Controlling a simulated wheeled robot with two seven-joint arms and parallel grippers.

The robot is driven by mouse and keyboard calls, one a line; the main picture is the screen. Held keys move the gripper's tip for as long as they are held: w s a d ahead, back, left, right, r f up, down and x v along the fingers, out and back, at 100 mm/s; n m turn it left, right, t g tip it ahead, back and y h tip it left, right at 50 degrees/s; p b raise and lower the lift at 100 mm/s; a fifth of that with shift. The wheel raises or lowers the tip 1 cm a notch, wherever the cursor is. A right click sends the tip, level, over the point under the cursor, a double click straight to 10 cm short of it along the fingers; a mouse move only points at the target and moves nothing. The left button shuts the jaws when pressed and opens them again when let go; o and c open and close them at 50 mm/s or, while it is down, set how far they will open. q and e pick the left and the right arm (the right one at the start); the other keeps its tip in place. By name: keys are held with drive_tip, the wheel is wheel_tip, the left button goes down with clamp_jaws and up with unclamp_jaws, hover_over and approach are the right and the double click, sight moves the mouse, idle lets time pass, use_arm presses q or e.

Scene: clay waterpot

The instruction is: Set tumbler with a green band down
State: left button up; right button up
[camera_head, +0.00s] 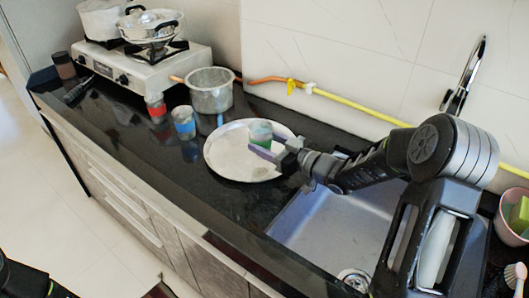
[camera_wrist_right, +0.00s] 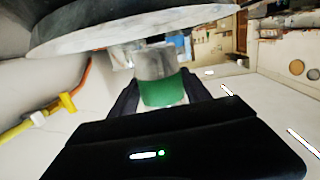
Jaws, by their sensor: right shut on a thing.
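The tumbler with a green band (camera_head: 260,131) is upright over the right part of a round metal tray (camera_head: 228,165) on the black counter. My right gripper (camera_head: 268,151) is shut on it, with a finger along its near side. In the right wrist view, which looks upside down, the tumbler (camera_wrist_right: 160,78) sits between the fingers, with the tray's pale surface (camera_wrist_right: 95,32) beside its base. I cannot tell whether the base touches the tray. My left gripper is out of view.
A red-banded tumbler (camera_head: 156,108), a blue-banded tumbler (camera_head: 184,123) and a metal pot (camera_head: 210,92) stand left of the tray. A stove (camera_head: 140,70) is at the back left. The sink (camera_head: 335,228) lies right of the tray. The tray's left part is bare.

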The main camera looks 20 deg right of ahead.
drive_tip(key=shift+f, duration=1.8)
drive_tip(key=shift+f, duration=0.25)
drive_tip(key=o, duration=1.5)
drive_tip(key=shift+o, duration=0.2)
drive_tip(key=shift+r, duration=0.25)
drive_tip(key=v, duration=1.2)
drive_tip(key=shift+s+a+b, duration=0.1)
drive_tip(key=shift+b, duration=0.25)
